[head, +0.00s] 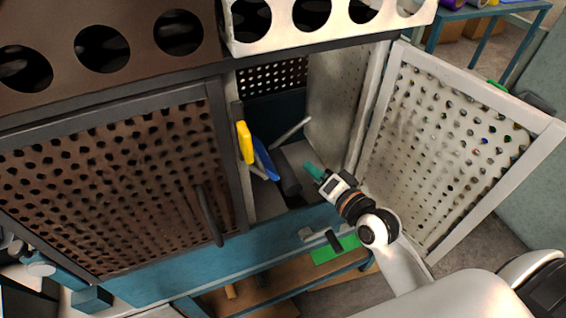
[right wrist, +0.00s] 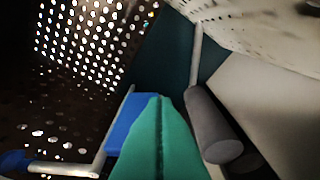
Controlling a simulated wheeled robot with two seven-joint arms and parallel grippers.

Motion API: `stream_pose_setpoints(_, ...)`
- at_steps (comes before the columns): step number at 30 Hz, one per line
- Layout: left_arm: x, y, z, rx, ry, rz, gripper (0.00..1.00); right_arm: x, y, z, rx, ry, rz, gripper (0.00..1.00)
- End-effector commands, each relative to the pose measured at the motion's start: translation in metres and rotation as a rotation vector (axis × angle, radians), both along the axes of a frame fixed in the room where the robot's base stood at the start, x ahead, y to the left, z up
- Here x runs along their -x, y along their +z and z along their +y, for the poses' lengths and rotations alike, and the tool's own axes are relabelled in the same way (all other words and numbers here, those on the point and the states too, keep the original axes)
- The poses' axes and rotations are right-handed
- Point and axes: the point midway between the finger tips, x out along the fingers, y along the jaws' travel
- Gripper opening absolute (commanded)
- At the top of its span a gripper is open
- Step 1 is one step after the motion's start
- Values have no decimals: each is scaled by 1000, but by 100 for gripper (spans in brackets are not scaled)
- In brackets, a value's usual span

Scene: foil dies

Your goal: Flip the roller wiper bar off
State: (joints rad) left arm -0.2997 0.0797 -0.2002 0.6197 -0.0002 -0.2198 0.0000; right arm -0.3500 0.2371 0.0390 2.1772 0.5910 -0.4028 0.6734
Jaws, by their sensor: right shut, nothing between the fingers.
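My right gripper (head: 313,171) has teal fingers, pressed together and empty, just inside the open cabinet. Its fingers fill the lower middle of the right wrist view (right wrist: 160,130). A dark grey roller (head: 289,182) lies left of the fingertips; in the right wrist view the roller (right wrist: 212,130) is close on their right. A blue flat piece (head: 264,160) with thin metal rods is further left; it also shows in the right wrist view (right wrist: 124,118), partly behind the fingers. I cannot tell for certain which part is the wiper bar. My left gripper is not clearly visible.
The perforated right door (head: 455,140) stands open beside my right arm. The perforated left door (head: 120,175) is shut. A yellow piece (head: 245,142) is at the opening's left edge. A pale rod (head: 290,133) slants inside. A shelf with round holes (head: 330,28) is above.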

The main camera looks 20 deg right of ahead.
Motion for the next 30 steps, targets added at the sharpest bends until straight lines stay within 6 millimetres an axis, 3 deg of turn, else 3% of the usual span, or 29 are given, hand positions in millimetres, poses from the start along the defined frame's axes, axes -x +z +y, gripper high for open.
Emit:
stream_pose_setpoints(9, 0, 19, 0, 0, 0, 0, 0, -67, -5, 17, 0, 1, -1, 0)
stream_pose_setpoints(18, -1, 28, -1, 1, 0, -1, 0, -63, -28, 47, -1, 0, 2, 0)
stream_pose_setpoints(30, 0, 28, -1, 1, 0, -1, 0, -63, -31, 50, 1, 0, 1, 0)
